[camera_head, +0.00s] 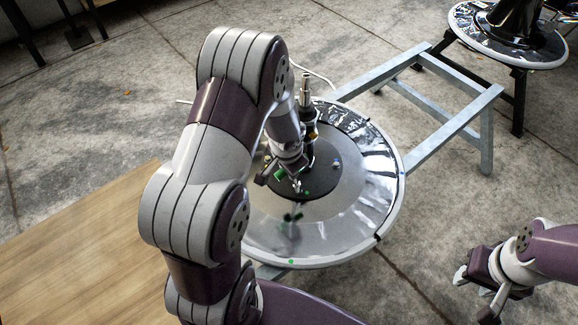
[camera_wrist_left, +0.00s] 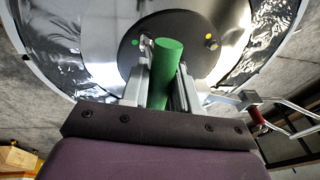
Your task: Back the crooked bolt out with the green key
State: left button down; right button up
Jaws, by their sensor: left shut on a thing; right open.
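The green key (camera_head: 280,174) is held by my left gripper (camera_head: 284,166) over the black centre plate of the upturned round chair base. In the left wrist view, the key's green cylindrical grip (camera_wrist_left: 166,64) stands between the two shut fingers (camera_wrist_left: 163,88), above the black plate (camera_wrist_left: 190,22). The plate has a green dot (camera_wrist_left: 135,42) and a yellow dot (camera_wrist_left: 208,36). I cannot make out the crooked bolt, or whether the key's tip touches anything; the grip and fingers cover that spot. My right gripper (camera_head: 478,286) is open and empty at the lower right, away from the base.
The chair base's shiny rim (camera_head: 385,195) surrounds the plate, and a post (camera_head: 305,95) stands behind my left gripper. A grey metal stand (camera_head: 455,125) reaches toward another chair base (camera_head: 500,40). A wooden board (camera_head: 75,255) lies at left. Open concrete floor lies right.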

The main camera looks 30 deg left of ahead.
pick_arm(q)
jog(key=shift+w+f+b, duration=0.15)
jog(key=shift+f+b, duration=0.45)
jog(key=shift+f, duration=0.1)
dwell(0.4)
jog(key=shift+d+f+n+b, duration=0.1)
jog(key=shift+f+n+b, duration=0.05)
jog(key=shift+n+b, duration=0.4)
jog(key=shift+n+g+b, duration=0.3)
jog(key=shift+n+b, duration=0.05)
jog(key=shift+n, duration=0.5)
jog(key=shift+d+n, duration=0.1)
jog(key=shift+n, duration=0.8)
jog(key=shift+r, duration=0.2)
